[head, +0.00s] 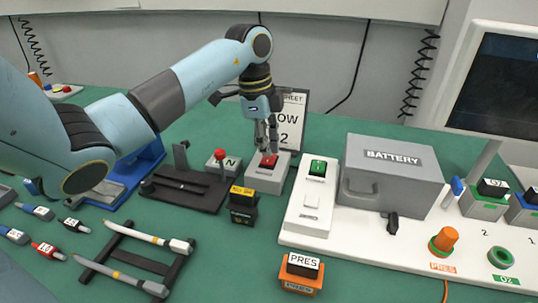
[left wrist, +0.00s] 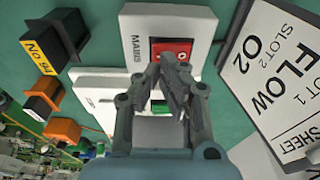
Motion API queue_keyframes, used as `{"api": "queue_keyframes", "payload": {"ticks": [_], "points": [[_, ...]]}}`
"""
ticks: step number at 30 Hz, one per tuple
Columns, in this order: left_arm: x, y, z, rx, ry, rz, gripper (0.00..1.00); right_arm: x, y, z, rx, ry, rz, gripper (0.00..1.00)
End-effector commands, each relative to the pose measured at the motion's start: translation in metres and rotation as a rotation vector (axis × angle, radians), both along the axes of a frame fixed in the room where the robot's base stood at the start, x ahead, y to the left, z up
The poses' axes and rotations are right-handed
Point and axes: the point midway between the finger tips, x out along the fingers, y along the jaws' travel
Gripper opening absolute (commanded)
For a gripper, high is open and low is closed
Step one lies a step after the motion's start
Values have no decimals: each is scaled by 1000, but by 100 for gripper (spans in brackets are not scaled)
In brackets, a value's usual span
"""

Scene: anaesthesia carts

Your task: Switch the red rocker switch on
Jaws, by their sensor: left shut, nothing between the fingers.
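The red rocker switch (head: 268,161) sits in a grey-white box (head: 277,180) near the middle of the table. My left gripper (head: 266,150) is shut and empty, pointing down at the switch. In the left wrist view its fingertips (left wrist: 172,60) overlap the rocker's near edge and hide part of it. I cannot tell whether they touch it. My right gripper is not in view.
A green switch (head: 318,168) on a white panel and a grey BATTERY box (head: 394,175) stand to the right. A black lever base (head: 187,187) is to the left. A FLOW sheet (head: 293,115) stands behind. A yellow-topped block (head: 242,204) is in front.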

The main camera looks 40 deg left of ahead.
Motion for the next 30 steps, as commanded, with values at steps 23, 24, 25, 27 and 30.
{"api": "queue_keyframes", "payload": {"ticks": [23, 24, 25, 27, 30], "points": [[0, 0, -3, 0, 0, 0, 0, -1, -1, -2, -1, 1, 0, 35], [0, 0, -4, 0, 0, 0, 0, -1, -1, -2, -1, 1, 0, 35], [0, 0, -4, 0, 0, 0, 0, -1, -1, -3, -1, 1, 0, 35], [0, 0, -5, 0, 0, 0, 0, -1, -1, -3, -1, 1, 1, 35], [0, 0, -7, 0, 0, 0, 0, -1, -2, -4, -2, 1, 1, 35]]}}
